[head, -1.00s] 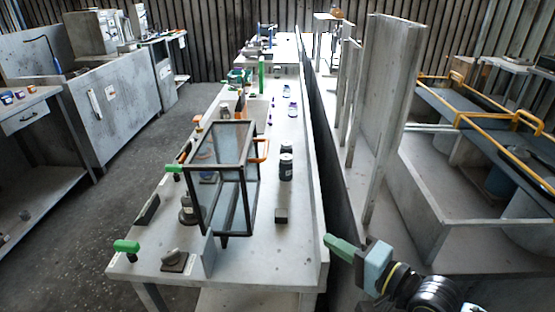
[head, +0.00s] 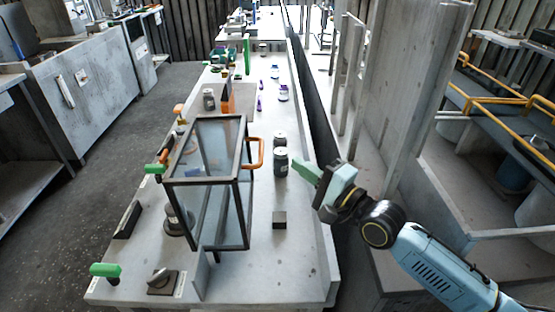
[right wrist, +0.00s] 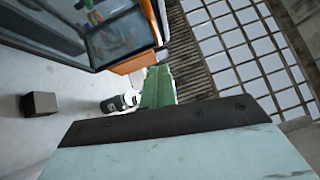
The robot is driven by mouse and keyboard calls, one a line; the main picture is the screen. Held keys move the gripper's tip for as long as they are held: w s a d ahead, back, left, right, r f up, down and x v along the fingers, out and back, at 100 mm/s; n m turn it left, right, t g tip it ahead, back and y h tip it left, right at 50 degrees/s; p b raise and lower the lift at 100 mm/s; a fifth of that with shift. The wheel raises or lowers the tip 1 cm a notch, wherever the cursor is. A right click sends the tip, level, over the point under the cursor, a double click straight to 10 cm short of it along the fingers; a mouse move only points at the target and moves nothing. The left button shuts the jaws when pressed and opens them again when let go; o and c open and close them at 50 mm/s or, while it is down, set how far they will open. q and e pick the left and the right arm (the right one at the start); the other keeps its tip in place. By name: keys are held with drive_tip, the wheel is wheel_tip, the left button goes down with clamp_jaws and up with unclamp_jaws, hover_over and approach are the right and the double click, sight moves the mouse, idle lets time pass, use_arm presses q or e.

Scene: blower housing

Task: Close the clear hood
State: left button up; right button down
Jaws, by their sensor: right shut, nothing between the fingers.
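The clear hood (head: 225,215) is a see-through box with a dark frame on the long grey bench. An orange handle (head: 256,152) stands out from its right side. My right gripper (head: 304,173) has green fingers, shut and empty. In the head view it is to the right of the hood and handle, apart from both. In the right wrist view the green fingers (right wrist: 158,82) point up the picture, with the hood (right wrist: 118,38) at upper left and the orange handle (right wrist: 140,62) close beside them. I cannot tell how far the hood is open. My left gripper is not in view.
Dark jars (head: 281,161) stand right of the handle, near the gripper. A small dark block (head: 279,220) lies on the bench in front. Green-handled valves (head: 105,270) line the left edge. Bare bench (head: 255,285) shows at the front. Upright grey panels (head: 410,110) stand to the right.

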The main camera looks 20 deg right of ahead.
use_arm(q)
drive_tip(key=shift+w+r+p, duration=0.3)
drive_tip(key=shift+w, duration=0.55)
use_arm(e)
drive_tip(key=shift+w+a+r, duration=0.15)
drive_tip(key=shift+w+a, duration=0.35)
drive_tip(key=shift+a, duration=0.3)
drive_tip(key=shift+w+a+r, duration=0.1)
drive_tip(key=shift+w+a, duration=0.4)
drive_tip(key=shift+a, duration=0.3)
drive_tip(key=shift+w+a+r, duration=0.15)
drive_tip(key=shift+w+a, duration=0.35)
drive_tip(key=shift+a, duration=0.3)
